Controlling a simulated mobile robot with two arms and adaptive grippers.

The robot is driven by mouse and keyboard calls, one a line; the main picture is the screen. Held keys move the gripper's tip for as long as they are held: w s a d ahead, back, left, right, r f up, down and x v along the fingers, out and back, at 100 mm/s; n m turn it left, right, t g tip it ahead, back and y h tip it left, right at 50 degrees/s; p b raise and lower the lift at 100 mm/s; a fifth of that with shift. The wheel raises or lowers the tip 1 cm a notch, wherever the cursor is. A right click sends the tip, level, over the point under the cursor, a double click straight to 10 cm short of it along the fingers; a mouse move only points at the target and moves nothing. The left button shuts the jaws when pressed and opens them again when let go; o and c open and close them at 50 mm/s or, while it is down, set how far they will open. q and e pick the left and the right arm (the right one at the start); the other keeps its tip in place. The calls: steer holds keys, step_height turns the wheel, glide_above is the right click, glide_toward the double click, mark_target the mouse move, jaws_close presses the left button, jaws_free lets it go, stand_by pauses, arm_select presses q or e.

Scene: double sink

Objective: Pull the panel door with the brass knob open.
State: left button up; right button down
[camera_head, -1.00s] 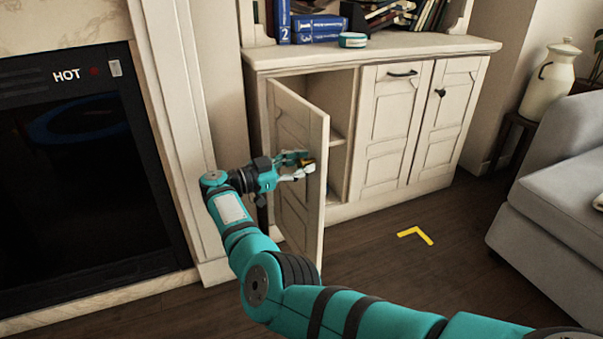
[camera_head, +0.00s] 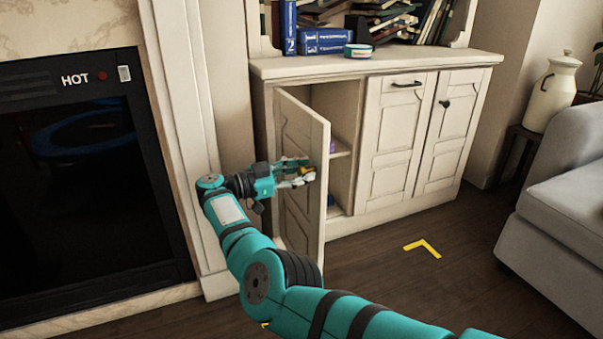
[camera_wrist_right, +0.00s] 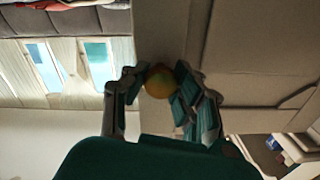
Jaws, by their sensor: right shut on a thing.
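The cream panel door (camera_head: 292,130) of the low cabinet stands part-way open, swung out from its left side. The brass knob (camera_head: 307,170) is on the door's front face near its free edge. My right gripper (camera_head: 303,174) is shut on the knob, with a finger on either side. In the right wrist view, the round knob (camera_wrist_right: 159,82) sits between the fingertips, and the panel door (camera_wrist_right: 245,45) fills the upper right. Part of the knob is hidden by the fingers. My left gripper is not in view.
The cabinet's other doors (camera_head: 394,135) are closed. Inside the opening are a shelf (camera_head: 340,152) and small, partly hidden purple and blue things. A dark fireplace (camera_head: 85,180) stands left of my arm. A grey sofa (camera_head: 560,205) is at right; the floor between is clear.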

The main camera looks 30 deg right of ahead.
mark_target(317, 131)
steer(key=c, duration=1)
jaws_free()
steer(key=shift+o, duration=0.2)
steer(key=shift+r, duration=0.15)
step_height(317, 131, up, 10)
steer(key=shift+f, duration=0.15)
